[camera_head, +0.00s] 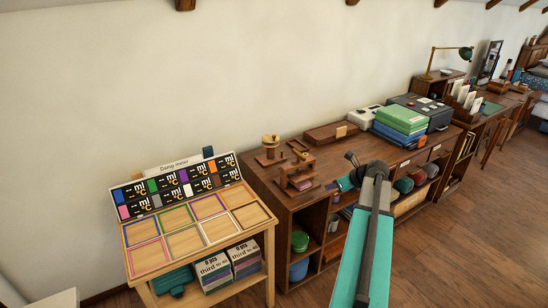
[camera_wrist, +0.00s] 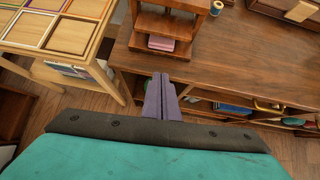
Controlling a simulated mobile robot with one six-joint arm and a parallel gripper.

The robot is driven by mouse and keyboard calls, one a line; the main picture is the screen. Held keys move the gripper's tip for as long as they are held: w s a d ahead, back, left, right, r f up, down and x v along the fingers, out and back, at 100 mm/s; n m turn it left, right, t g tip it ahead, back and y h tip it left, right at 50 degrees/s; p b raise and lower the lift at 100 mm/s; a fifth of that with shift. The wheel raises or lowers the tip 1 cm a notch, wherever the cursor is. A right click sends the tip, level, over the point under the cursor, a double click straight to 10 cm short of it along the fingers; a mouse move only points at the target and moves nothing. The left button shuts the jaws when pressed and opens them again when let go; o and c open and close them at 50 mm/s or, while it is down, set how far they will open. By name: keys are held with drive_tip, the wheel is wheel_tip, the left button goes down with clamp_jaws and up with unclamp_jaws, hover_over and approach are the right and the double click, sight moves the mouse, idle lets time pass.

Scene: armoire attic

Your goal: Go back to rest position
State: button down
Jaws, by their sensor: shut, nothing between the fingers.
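My gripper (camera_wrist: 162,97) shows in the wrist view with its two grey-purple fingers together and nothing between them. The fingers are in front of the edge of the dark wooden cabinet (camera_wrist: 225,62), and I cannot tell whether they touch it. In the head view my arm reaches up from the bottom, right of centre, with its end in front of the cabinet (camera_head: 262,178). The fingertips are hard to make out there.
A light wooden stand (camera_head: 268,236) with coloured frames and a card board (camera_head: 180,186) is at left. The cabinet top holds a small wooden rack (camera_head: 297,178), a tray (camera_head: 331,133) and stacked green and blue boxes (camera_head: 400,120). Open floor (camera_head: 470,235) lies at right.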

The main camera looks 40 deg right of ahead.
drive_tip(key=w+a+f+n+g+y, duration=0.3)
drive_tip(key=a+f+n, duration=0.5)
drive_tip(key=a+f, duration=0.85)
drive_tip(key=s+a+f+n+g, duration=0.25)
drive_tip(key=a+f+n, duration=0.25)
drive_tip(key=a, duration=0.5)
drive_tip(key=s+a+f+n+g, duration=0.2)
drive_tip(key=s+a+f+n, duration=0.15)
drive_tip(key=a+f, duration=0.4)
drive_tip(key=s+a+f+n+g+h, duration=0.1)
drive_tip(key=s+a+f+n+g, duration=0.2)
drive_tip(key=s+a+n, duration=0.7)
drive_tip(key=s+a+f+n+g+h, duration=0.2)
drive_tip(key=s+a+f+n+g, duration=0.2)
drive_tip(key=s+a+f+n, duration=0.4)
drive_tip(key=s+a+n, duration=0.1)
drive_tip(key=s, duration=0.5)
drive_tip(key=shift+s+a+n, duration=0.25)
drive_tip(key=shift+a+n, duration=0.1)
drive_tip(key=shift+a, duration=0.05)
